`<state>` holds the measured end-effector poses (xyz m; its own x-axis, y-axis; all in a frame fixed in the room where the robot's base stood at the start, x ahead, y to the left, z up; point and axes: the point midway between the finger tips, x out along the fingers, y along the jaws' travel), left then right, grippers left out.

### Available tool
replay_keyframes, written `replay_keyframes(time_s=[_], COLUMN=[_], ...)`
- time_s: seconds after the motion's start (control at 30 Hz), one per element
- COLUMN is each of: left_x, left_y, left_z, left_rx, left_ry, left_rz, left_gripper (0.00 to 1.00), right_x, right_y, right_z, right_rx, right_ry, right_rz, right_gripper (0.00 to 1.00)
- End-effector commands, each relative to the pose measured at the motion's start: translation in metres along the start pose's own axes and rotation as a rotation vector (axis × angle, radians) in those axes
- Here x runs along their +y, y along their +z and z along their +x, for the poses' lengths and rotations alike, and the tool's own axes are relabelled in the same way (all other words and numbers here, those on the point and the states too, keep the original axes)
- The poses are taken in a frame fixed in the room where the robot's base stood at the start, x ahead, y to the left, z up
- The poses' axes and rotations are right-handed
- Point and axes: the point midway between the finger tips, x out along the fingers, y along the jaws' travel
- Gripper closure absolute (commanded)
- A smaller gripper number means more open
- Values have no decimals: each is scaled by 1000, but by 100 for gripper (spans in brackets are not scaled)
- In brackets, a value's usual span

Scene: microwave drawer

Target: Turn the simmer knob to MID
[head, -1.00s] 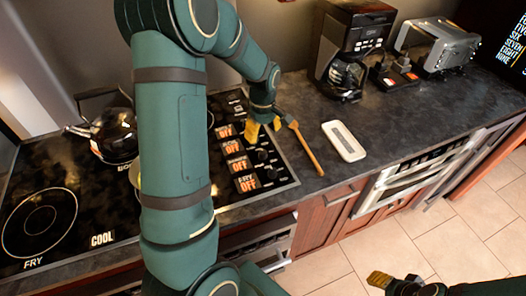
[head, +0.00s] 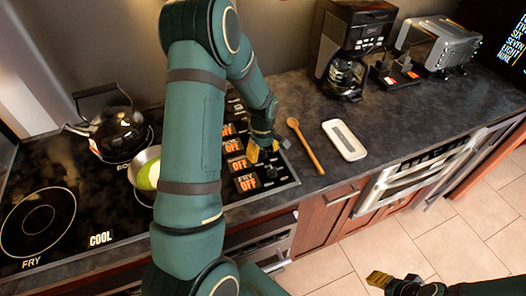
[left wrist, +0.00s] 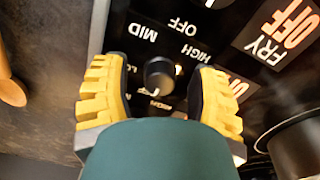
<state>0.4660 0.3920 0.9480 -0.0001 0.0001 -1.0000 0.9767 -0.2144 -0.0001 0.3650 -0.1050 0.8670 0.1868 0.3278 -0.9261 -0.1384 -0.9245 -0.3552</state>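My left gripper (head: 262,150) is over the cooktop's knob panel at its right side. In the left wrist view its yellow fingers (left wrist: 160,95) are apart, one on each side of a round black knob (left wrist: 160,75). Dark gaps show between the knob and both fingers. Upside-down labels, including MID (left wrist: 144,33), OFF and HIGH, are printed near it. A partly hidden display reading OFF (left wrist: 238,84) is beside the right finger; it is the row next to the FRY display (left wrist: 280,30). That display's row also shows OFF in the head view (head: 239,165). My right gripper (head: 380,279) is at the lower right, away from the counter.
A wooden spoon (head: 305,147) and a white tray (head: 344,140) lie on the counter right of the panel. A pan (head: 145,171) with something green and a black kettle (head: 117,132) stand on the cooktop. The coffee maker (head: 350,45) is farther back.

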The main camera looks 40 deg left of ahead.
Motion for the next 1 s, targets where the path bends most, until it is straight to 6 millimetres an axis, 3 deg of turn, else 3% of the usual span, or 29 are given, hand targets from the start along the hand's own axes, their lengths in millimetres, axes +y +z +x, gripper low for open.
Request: replay_keyframes(time_s=[0.03, 0.13, 0.17, 0.67, 1.0], left_x=[0, 0, 0, 0, 0], left_y=[0, 0, 0, 1, 1], left_z=[0, 0, 0, 0, 1], left_rx=[0, 0, 0, -2, -2], left_ry=[0, 0, 0, -1, -1], left_rz=[0, 0, 0, 30, 235], left_gripper=[62, 97, 100, 100, 100], right_x=[0, 0, 0, 0, 3], right_y=[0, 0, 0, 0, 1], right_z=[0, 0, 0, 1, 9], right_rx=[0, 0, 0, 0, 0], right_ry=[0, 0, 0, 0, 1], right_rz=[0, 0, 0, 0, 0], right_gripper=[53, 53, 53, 53, 53])
